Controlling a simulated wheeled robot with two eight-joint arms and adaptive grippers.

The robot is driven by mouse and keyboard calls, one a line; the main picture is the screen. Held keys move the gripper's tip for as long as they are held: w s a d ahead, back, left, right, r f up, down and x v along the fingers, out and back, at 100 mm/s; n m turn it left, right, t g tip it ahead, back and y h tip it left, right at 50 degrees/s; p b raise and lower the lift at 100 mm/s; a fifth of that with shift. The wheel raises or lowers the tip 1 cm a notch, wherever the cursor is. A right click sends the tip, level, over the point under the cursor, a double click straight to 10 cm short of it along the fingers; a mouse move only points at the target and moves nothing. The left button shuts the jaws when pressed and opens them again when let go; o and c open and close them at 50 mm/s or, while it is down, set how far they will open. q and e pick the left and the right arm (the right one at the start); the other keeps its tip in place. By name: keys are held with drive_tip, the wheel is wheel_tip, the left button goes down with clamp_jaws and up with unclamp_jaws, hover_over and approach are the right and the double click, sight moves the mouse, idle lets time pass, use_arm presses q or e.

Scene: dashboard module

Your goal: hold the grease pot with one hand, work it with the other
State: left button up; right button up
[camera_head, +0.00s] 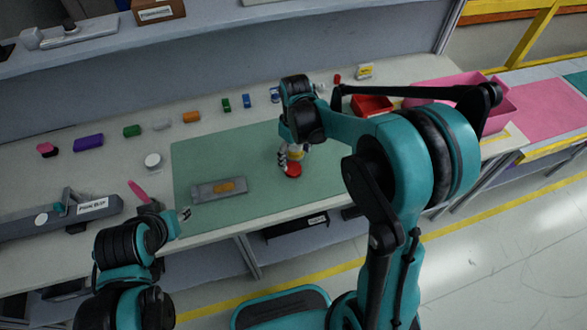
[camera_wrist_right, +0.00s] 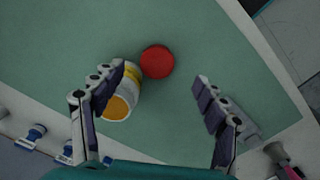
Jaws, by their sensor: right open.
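The grease pot (camera_head: 296,155) is a small whitish pot with a yellow band, on the green mat. In the right wrist view the pot (camera_wrist_right: 128,88) shows an orange end face, and one finger overlaps its left side. A round red piece, like a lid (camera_head: 293,170), is beside it; it also shows in the right wrist view (camera_wrist_right: 157,61). My right gripper (camera_wrist_right: 163,82) is open over the mat, with pot and red piece towards its left finger. Whether that finger touches the pot I cannot tell. My left gripper (camera_head: 184,213) is at the mat's front-left corner, away from the pot.
A grey tray (camera_head: 205,191) with an orange piece lies on the green mat (camera_head: 235,150). A grey fixture (camera_head: 60,218) and pink-handled tool (camera_head: 137,192) are at left. Several small coloured blocks line the back. Red (camera_head: 372,106) and pink bins (camera_head: 495,120) stand at right.

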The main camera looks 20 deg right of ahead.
sight(294, 169)
drive_tip(key=shift+f+b, duration=0.3)
drive_tip(key=shift+f, duration=0.75)
drive_tip(key=shift+f, duration=0.1)
drive_tip(key=f, duration=0.1)
drive_tip(key=f+b, duration=0.1)
drive_tip(key=f, duration=0.1)
drive_tip(key=w+f+b, duration=0.1)
drive_tip(key=f, duration=0.1)
drive_tip(key=shift+a, duration=0.1)
drive_tip(key=shift+s, duration=0.1)
drive_tip(key=shift+c, duration=0.4)
drive_tip(key=c, duration=0.8)
drive_tip(key=shift+c, duration=0.2)
